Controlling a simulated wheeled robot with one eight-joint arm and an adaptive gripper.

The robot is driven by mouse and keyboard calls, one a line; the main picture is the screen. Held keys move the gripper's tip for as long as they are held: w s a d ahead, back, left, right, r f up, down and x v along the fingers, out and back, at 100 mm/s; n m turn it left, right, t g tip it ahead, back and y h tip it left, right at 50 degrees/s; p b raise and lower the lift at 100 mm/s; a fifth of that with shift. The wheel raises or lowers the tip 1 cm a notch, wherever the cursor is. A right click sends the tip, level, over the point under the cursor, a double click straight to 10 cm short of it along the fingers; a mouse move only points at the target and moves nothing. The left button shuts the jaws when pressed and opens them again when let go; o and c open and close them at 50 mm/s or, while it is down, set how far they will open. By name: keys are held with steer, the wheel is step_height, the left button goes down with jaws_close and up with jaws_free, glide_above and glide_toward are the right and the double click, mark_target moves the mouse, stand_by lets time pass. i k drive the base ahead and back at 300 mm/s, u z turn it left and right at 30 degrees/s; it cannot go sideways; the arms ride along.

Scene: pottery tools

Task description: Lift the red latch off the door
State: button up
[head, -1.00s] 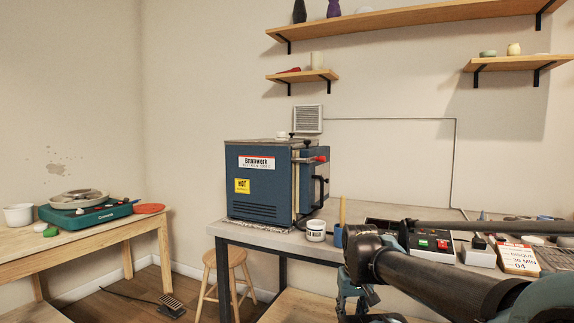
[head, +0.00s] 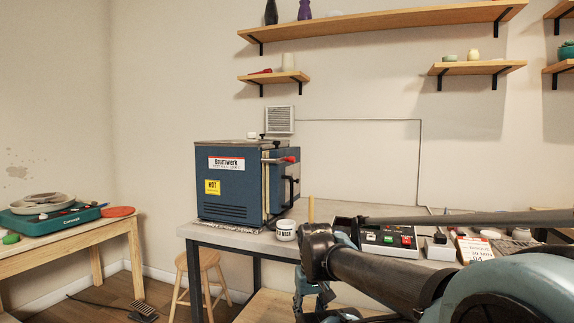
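The blue kiln (head: 232,190) stands on the grey table left of centre, with white and yellow labels on its side. Its door is on the right side, at the pale upright edge (head: 265,188), and looks shut. The red latch (head: 289,159) shows as a red-ended bar near the top of the door, above a black handle (head: 291,190). My arm reaches in from the lower right, in front of the table and right of the kiln. My gripper's fingertips cannot be made out, so whether it is open or shut does not show. Nothing of mine touches the latch.
A white jar (head: 286,231) stands on the table near the kiln's door side. A wooden stool (head: 202,275) is below the table. Shelves hang above.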

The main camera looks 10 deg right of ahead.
mark_target(289, 159)
steer(key=u, duration=2.25)
steer(key=k, duration=0.4)
steer(key=z, duration=2.6)
